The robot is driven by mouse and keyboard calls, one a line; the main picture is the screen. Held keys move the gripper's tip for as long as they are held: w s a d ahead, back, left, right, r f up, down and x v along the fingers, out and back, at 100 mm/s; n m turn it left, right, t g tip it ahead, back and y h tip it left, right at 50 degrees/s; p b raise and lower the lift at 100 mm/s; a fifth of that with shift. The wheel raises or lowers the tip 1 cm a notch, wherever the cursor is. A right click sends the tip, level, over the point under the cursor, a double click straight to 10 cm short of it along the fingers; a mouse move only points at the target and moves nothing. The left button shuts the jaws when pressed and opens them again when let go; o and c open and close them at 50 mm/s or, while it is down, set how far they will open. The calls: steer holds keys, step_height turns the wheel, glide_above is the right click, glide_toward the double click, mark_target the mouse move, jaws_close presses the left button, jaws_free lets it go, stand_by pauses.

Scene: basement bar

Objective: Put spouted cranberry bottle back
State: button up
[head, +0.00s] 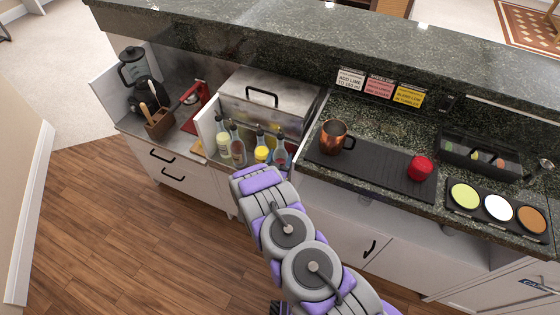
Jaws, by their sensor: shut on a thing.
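Several spouted bottles stand close together in an open-fronted white bay below the steel lid. One bottle with reddish contents (237,150) is left of centre in the group. A bottle with a yellow band (262,154) is to its right, and another reddish bottle (281,156) is further right. I cannot tell which one is the cranberry bottle. My arm reaches up from the bottom of the picture to the front of this group. Its purple and grey links hide the bottles' lower parts, and my gripper is hidden beyond them.
A steel lidded box (285,90) stands behind the bottles. Right of them, a black mat (380,172) holds a copper mug (334,137) and a red cup (420,168). A wooden caddy (159,124) stands left. The wooden floor (130,240) is clear.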

steer(key=shift+f, duration=0.7)
steer(key=o, duration=1.2)
steer(key=shift+r, duration=0.1)
steer(key=s, duration=0.4)
steer(key=s+a+p, duration=0.1)
steer(key=s, duration=0.2)
steer(key=s+a+p, duration=0.1)
steer(key=s, duration=0.3)
steer(key=shift+s+a, duration=0.2)
steer(key=shift+s, duration=0.15)
steer(key=shift+w, duration=0.1)
